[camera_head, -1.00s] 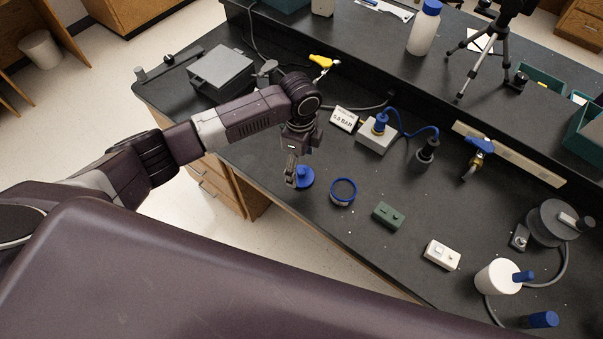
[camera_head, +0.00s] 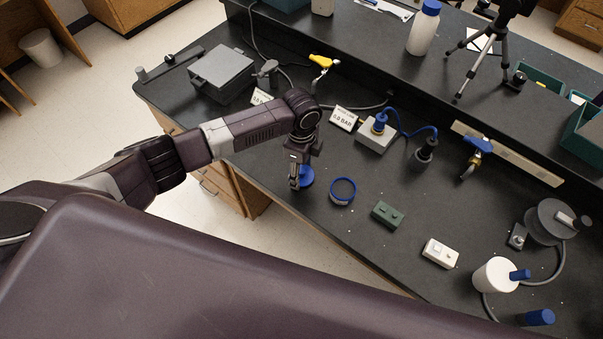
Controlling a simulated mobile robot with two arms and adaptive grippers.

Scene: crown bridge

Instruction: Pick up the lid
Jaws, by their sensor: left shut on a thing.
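The lid is a blue round piece (camera_head: 307,176), near the front edge of the dark bench. My left gripper (camera_head: 297,182) comes down over it and covers its left side and middle. It is shut on the lid, though the fingers hide the exact grip. I cannot tell whether the lid is clear of the bench. A round container with a blue rim (camera_head: 343,186) stands open just to the right of the lid, apart from it. My right gripper is not in view.
A green block (camera_head: 387,214) and a white switch box (camera_head: 440,253) lie to the right. A grey box with a blue plug (camera_head: 376,138), a pressure label (camera_head: 343,118) and a yellow-handled valve (camera_head: 321,63) stand behind. The bench's front edge is close to the lid.

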